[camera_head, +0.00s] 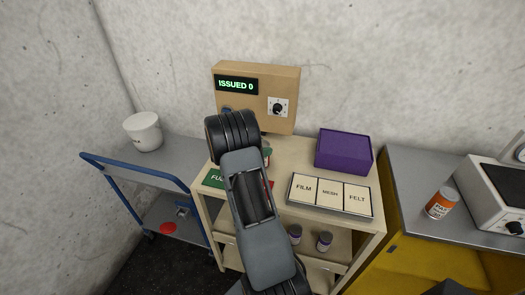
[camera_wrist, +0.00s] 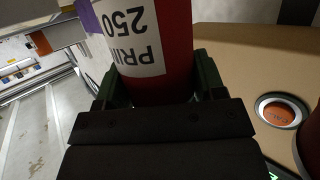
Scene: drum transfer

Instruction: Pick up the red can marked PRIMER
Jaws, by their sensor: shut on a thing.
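A red can (camera_wrist: 172,84) fills the top middle of the wrist view. Its white label reads upside down, with "PRI" and "250" showing and the rest cut off. My gripper (camera_wrist: 158,80) is shut on this can, with a green finger on each side of it. In the head view my arm reaches over the beige cart and hides most of the gripper and the can. I cannot tell there whether the can is clear of the surface.
A beige box (camera_head: 257,97) reading "ISSUED 0" stands at the back. A purple box (camera_head: 343,152) and a FILM, MESH, FELT tray (camera_head: 331,212) are on the cart's right. A white bucket (camera_head: 143,132) stands left; an orange-labelled can (camera_head: 440,203) stands on the right bench.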

